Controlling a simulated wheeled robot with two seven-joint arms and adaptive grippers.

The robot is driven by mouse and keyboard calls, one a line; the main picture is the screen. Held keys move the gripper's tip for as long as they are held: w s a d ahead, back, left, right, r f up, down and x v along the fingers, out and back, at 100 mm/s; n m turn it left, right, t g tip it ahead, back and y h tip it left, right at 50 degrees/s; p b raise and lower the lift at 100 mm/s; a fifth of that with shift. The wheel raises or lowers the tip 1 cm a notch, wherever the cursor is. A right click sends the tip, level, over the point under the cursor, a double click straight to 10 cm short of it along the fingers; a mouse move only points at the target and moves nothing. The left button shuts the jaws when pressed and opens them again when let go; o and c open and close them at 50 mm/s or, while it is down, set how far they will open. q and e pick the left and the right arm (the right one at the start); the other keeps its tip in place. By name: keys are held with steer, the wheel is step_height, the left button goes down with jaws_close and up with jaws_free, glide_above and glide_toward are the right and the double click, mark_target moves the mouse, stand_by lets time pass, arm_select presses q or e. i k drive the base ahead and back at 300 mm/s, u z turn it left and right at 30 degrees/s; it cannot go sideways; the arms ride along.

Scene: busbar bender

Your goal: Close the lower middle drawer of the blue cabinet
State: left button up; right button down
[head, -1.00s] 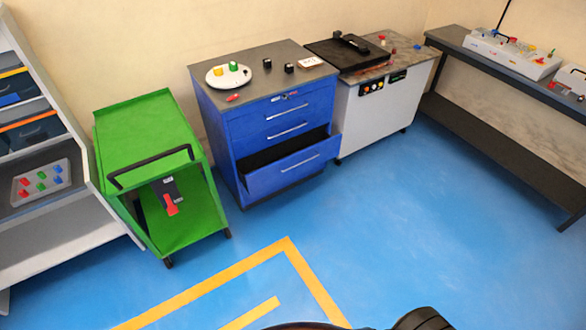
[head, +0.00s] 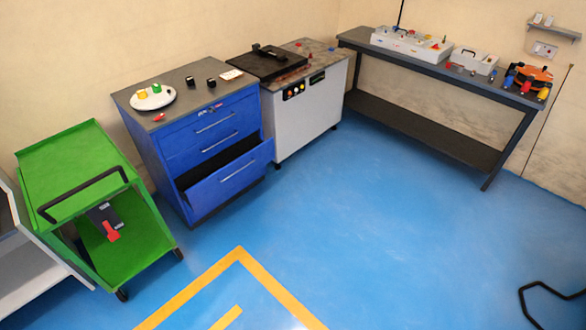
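The blue cabinet (head: 172,158) stands against the back wall, left of the middle in the head view. Its lower drawer (head: 231,182) is pulled out and shows a dark, empty-looking inside. The drawer has a light bar handle on its front. The two drawers above it, the middle one (head: 217,142) and the top one (head: 213,119), are shut. Neither of my grippers shows in the head view.
A green cart (head: 75,165) stands left of the cabinet. A white bending machine (head: 308,117) stands close on its right. A grey workbench (head: 440,80) lines the right wall. The blue floor before the drawer is clear. A black bent bar (head: 540,290) shows at lower right.

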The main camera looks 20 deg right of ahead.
mark_target(199, 195)
steer(key=z, duration=1.25)
steer(key=i, duration=1.95)
steer(key=u, duration=1.35)
steer(key=i, duration=0.65)
steer(key=u, duration=0.6)
